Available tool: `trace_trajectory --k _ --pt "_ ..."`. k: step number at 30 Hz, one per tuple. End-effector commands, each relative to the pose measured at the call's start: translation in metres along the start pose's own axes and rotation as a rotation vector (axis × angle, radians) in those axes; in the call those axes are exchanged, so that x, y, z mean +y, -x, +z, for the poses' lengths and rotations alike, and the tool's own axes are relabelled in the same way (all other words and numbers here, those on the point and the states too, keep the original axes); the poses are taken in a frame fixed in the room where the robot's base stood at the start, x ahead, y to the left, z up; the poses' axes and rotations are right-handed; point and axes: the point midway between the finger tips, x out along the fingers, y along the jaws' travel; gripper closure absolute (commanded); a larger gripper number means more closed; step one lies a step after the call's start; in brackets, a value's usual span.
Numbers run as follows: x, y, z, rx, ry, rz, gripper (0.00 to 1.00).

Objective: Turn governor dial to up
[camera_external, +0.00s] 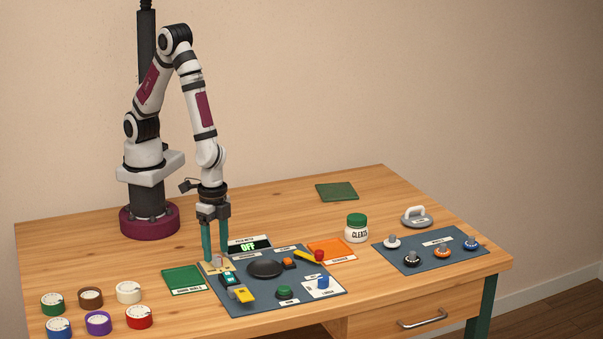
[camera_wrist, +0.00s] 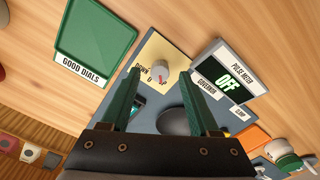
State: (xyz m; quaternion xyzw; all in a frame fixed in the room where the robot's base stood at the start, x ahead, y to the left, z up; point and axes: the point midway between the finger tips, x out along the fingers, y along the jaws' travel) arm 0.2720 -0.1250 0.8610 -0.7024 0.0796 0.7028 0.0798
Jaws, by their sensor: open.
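The governor dial (camera_wrist: 161,71) is a small pale grey knob on a cream plate (camera_wrist: 153,52) in the wrist view. The word DOWN shows beside it; its pointer direction is too small to tell. In the external view the cream plate (camera_external: 217,268) is at the back left corner of the dark blue panel, and the dial is largely hidden by my fingers. My gripper (camera_external: 214,254) is open and points down over the dial. In the wrist view the fingertips (camera_wrist: 160,84) are on either side of the dial; I cannot tell whether they touch it.
A pulse meter (camera_wrist: 227,80) reading OFF stands close to the right finger. A green GOOD DIALS tray (camera_external: 184,279) is to the left. The blue panel (camera_external: 262,298) also carries a black round pad, a green button and switches. Several coloured dials (camera_external: 98,321) lie front left.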

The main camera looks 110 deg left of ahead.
Motion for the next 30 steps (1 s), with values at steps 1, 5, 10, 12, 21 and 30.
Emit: trace_trajectory --k 1,5,10,12,21,30 --pt "0.000 0.011 -0.001 0.007 0.000 0.001 0.38" --pt "0.000 0.054 -0.002 0.010 0.001 0.002 0.38" --pt "0.000 0.106 -0.001 0.009 0.002 0.002 0.38" --pt "0.000 0.121 -0.001 0.007 0.001 0.002 0.38" --pt "0.000 0.144 0.000 0.001 0.002 0.001 0.38" --pt "0.000 0.144 0.000 0.001 0.001 0.000 0.38"
